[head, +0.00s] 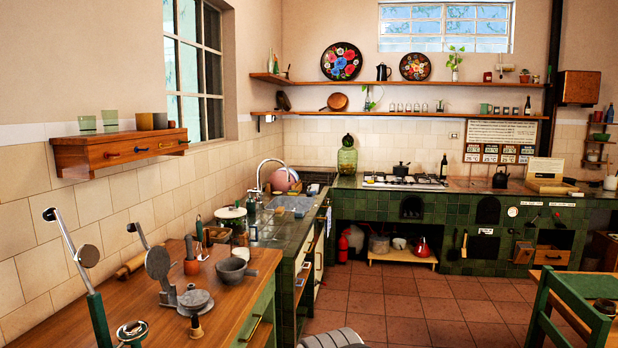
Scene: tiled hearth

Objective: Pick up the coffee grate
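I cannot make out for certain which object is the coffee grate. A green-bodied tool with a long metal lever (97,318) stands at the near left end of the wooden counter (235,310), cut off by the lower edge. A grey metal press (160,268), with a raised round plate, stands behind it. A grey bowl (231,270) sits to the right of the press. A box with a pale upright panel (545,176) stands far off on the green tiled hearth, at the right.
A wooden wall shelf (118,150) with cups overhangs the left counter. A sink (291,204) and the green tiled hearth (455,222) lie beyond. The red tile floor (405,312) is open in the middle. A green chair (548,308) stands at lower right.

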